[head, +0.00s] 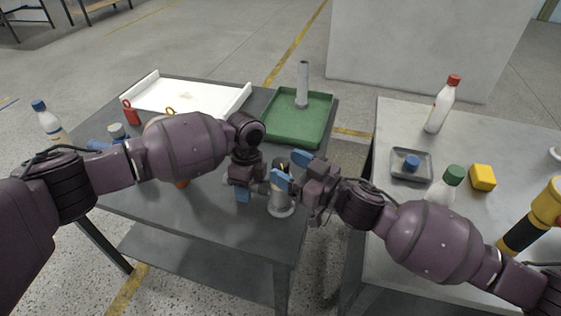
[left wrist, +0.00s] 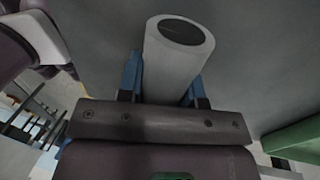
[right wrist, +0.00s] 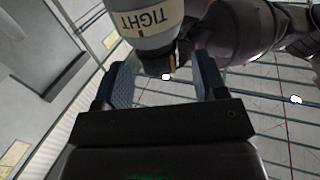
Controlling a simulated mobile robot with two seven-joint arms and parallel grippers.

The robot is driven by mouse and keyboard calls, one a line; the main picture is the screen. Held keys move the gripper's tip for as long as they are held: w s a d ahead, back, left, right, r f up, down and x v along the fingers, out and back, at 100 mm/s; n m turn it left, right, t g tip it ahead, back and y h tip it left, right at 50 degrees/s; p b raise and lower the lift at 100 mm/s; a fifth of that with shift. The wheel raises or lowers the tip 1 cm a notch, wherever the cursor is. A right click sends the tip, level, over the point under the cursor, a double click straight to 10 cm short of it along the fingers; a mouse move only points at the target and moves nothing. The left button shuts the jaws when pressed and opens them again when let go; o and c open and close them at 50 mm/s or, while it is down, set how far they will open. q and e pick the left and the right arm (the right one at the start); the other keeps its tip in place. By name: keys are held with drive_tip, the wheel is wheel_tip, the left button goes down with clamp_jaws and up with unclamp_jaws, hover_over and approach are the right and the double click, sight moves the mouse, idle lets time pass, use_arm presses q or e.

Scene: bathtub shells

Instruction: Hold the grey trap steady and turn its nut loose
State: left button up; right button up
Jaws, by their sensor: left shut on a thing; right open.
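The grey trap (head: 281,201) stands upright on the dark table near its front right edge, its pale round foot showing. My left gripper (head: 256,188) is shut on a light grey tube of it; in the left wrist view this tube (left wrist: 176,60) with a dark end sits between the blue fingers. My right gripper (head: 291,169) is open at the trap's upper part. In the right wrist view a cream band marked TIGHT (right wrist: 145,22) and a grey part with a yellowish mark lie ahead of the open fingers. The nut is mostly hidden; I cannot tell whether the fingers touch it.
A white tray (head: 158,92) and a green tray (head: 270,119) with an upright grey tube (head: 303,82) are at the back. The right table holds a red-capped bottle (head: 441,105), a small dish (head: 399,174), a yellow block (head: 482,177) and a yellow-black tool (head: 527,222). A gap separates the tables.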

drive_tip(key=shift+x, duration=1.3)
drive_tip(key=c, duration=0.9)
